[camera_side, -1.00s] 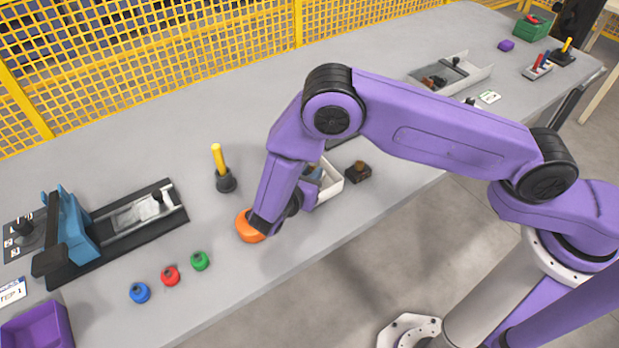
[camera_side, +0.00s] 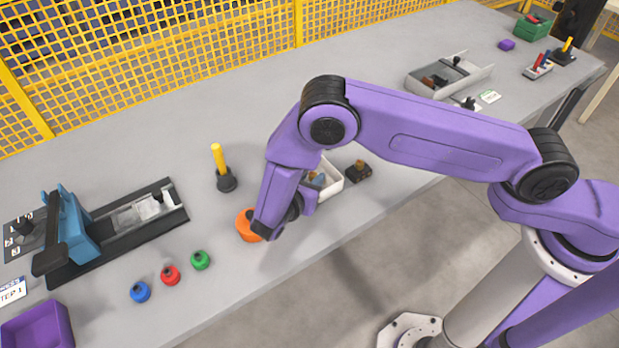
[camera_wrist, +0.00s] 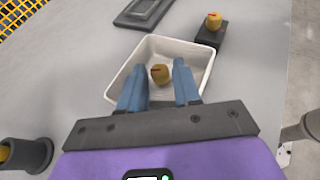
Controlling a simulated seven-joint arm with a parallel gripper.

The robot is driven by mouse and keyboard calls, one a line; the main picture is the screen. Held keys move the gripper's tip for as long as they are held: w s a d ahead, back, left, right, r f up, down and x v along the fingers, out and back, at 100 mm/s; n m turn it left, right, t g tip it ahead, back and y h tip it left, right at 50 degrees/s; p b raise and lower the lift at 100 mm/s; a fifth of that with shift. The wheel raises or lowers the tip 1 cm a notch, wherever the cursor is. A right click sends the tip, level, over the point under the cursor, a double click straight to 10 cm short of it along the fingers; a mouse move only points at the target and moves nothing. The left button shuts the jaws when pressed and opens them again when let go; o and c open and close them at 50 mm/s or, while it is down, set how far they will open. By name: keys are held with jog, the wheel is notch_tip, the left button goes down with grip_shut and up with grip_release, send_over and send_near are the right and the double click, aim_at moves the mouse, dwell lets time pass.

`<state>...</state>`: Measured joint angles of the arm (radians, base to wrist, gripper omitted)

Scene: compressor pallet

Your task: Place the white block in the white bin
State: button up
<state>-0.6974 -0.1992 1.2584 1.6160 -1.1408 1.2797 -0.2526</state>
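The white bin (camera_side: 334,186) stands on the table, partly behind my arm in the side view. In the wrist view the white bin (camera_wrist: 203,52) lies ahead of my gripper (camera_wrist: 158,82), whose two blue fingers are apart over it. A round brown-yellow knob (camera_wrist: 160,74) shows between the fingers, apparently in the bin. In the side view my gripper (camera_side: 316,180) is mostly hidden by the arm; blue finger parts show at the bin. I cannot make out a white block for certain in either view.
A dark block with a brown knob (camera_side: 358,171) stands right of the bin. A yellow-handled tool (camera_side: 222,170) stands upright to the left. An orange round thing (camera_side: 246,224) is partly behind my arm. Blue (camera_side: 140,292), red (camera_side: 170,275) and green (camera_side: 200,260) knobs sit near the front edge.

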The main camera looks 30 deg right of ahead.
jog(key=v, duration=1.2)
jog(key=shift+d+r, duration=0.1)
jog(key=s+d+r+m+g+y, duration=0.2)
jog(key=s+d+r+m+y, duration=0.1)
jog(key=d+r, duration=0.3)
jog(key=s+d+r+m+g+y, duration=0.2)
jog(key=d+r+m+g, duration=0.1)
jog(key=d+r, duration=0.35)
jog(key=s+d+r+m+g+y, duration=0.1)
jog(key=s+d+r+m+y, duration=0.1)
jog(key=s+d, duration=0.5)
jog(key=s+d+r+m+g+y, duration=0.1)
jog(key=s+d+r+m+y, duration=0.1)
jog(key=s+d+y, duration=0.3)
jog(key=s+d+m, duration=0.1)
jog(key=s+d, duration=0.1)
jog(key=s, duration=0.2)
jog(key=shift+s+d+r+m, duration=0.2)
jog(key=shift+s+r+m, duration=0.05)
jog(key=shift+s+m, duration=0.05)
